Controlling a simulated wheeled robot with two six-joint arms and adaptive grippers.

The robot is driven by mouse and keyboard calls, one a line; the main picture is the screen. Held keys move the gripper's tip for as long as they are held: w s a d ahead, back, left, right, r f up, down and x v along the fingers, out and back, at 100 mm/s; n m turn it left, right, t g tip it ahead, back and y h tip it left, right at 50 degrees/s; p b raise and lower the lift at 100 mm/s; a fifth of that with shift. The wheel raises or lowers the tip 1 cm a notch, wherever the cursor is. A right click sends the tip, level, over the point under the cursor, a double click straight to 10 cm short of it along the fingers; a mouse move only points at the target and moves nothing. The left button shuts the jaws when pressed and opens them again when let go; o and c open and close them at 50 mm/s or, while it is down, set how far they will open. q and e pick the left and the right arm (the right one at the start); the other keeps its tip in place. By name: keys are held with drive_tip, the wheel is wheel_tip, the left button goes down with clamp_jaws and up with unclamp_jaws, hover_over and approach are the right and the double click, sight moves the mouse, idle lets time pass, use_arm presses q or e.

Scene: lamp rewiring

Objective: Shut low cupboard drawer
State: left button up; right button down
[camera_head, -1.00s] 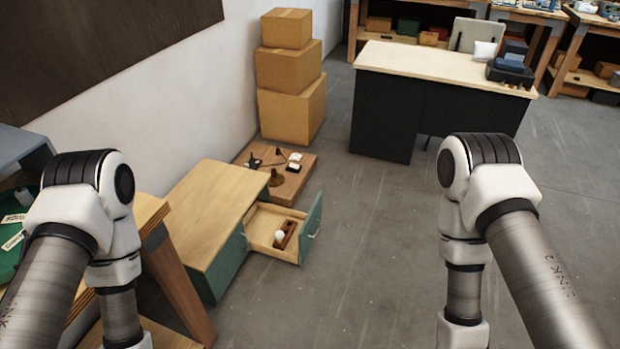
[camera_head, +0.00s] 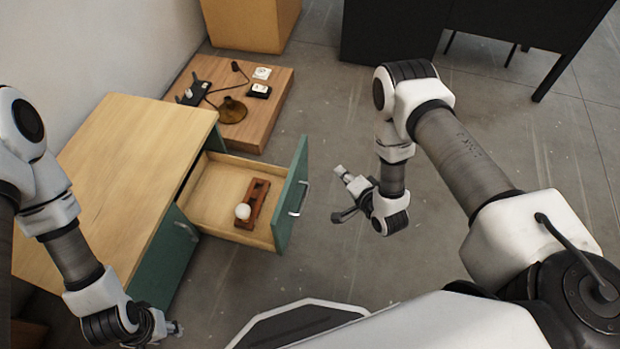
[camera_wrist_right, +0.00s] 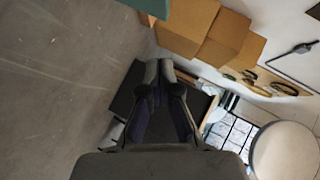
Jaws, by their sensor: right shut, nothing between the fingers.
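The low cupboard (camera_head: 125,165) has a pale wooden top and green fronts. Its drawer (camera_head: 222,181) is pulled out to the right, with a green front panel (camera_head: 291,195) and a metal handle (camera_head: 299,199). Inside lie a reddish-brown wooden piece (camera_head: 257,199) and a white bulb (camera_head: 243,211). My right gripper (camera_head: 345,193) is beyond the drawer front, to its right and apart from it. Its fingers (camera_wrist_right: 159,70) are shut and empty in the wrist view. My left gripper (camera_head: 174,329) is low, in front of the cupboard, and its fingers are too small to read.
A low wooden platform (camera_head: 270,122) behind the cupboard holds a brown lamp base (camera_head: 231,110) and small parts. A cardboard box (camera_head: 250,22) stands behind it. A black desk (camera_head: 392,33) is at the back. The floor (camera_head: 335,120) right of the drawer is clear.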

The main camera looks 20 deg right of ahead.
wheel_tip(320, 180, down, 9)
drive_tip(key=w+d+m+t+y+b, duration=0.1)
drive_tip(key=w+m+t+b, duration=0.25)
drive_tip(key=b, duration=0.85)
approach(304, 146)
drive_tip(key=w+d+f, duration=0.2)
drive_tip(key=w+d, duration=0.1)
drive_tip(key=w, duration=0.2)
drive_tip(key=a, duration=0.1)
drive_tip(key=w+a+b, duration=0.1)
drive_tip(key=a, duration=0.1)
drive_tip(key=shift+r+t, duration=0.2)
drive_tip(key=shift+t, duration=0.15)
use_arm(q)
wheel_tip(304, 146, down, 18)
drive_tip(key=shift+r, duration=0.15)
use_arm(e)
drive_tip(key=shift+w+a+r, duration=0.2)
drive_tip(key=shift+w+a, duration=0.1)
drive_tip(key=shift+a, duration=0.05)
drive_tip(key=shift+a, duration=0.1)
